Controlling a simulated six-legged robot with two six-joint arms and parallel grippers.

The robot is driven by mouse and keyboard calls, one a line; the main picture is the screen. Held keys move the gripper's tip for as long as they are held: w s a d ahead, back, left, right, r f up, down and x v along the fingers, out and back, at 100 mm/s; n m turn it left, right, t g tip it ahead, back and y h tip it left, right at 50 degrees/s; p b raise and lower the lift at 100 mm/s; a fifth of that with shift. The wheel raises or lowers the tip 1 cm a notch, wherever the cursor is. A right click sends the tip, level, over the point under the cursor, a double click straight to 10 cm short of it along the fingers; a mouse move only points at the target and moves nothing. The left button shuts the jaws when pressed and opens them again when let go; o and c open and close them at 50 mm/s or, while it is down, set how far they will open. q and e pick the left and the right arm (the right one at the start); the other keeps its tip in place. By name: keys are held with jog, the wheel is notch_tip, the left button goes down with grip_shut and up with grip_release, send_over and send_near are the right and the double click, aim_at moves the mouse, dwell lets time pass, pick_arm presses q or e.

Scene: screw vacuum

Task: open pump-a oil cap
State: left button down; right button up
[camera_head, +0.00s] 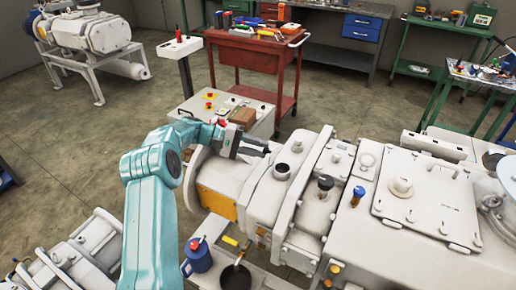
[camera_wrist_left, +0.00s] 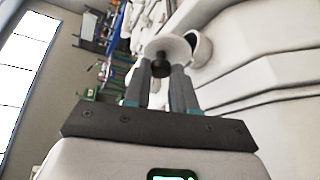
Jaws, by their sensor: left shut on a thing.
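The white pump (camera_head: 240,185) fills the middle and right of the head view. My left gripper (camera_head: 262,149) is over its upper left part. In the wrist view the left gripper (camera_wrist_left: 166,72) is shut on a small black knob with a pale round disc (camera_wrist_left: 172,45) behind it, which looks like the oil cap (camera_wrist_left: 160,66). A short round port (camera_head: 282,171) with a dark top stands just right of and below the fingertips; a pale round neck (camera_wrist_left: 200,48) shows beside the disc in the wrist view. Whether the cap touches the pump is unclear. My right gripper is not in view.
A black-topped fitting (camera_head: 325,184) and a blue-topped fitting (camera_head: 358,193) stand on the pump farther right. A blue jug (camera_head: 198,258) and a dark pan (camera_head: 235,278) are at the front.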

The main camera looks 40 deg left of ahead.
pick_arm(q)
jog(key=shift+r, duration=0.1)
jog(key=c, duration=0.9)
grip_release()
notch_tip(320, 180, up, 20)
jog(key=shift+d+p, duration=0.1)
jog(key=shift+p, duration=1.05)
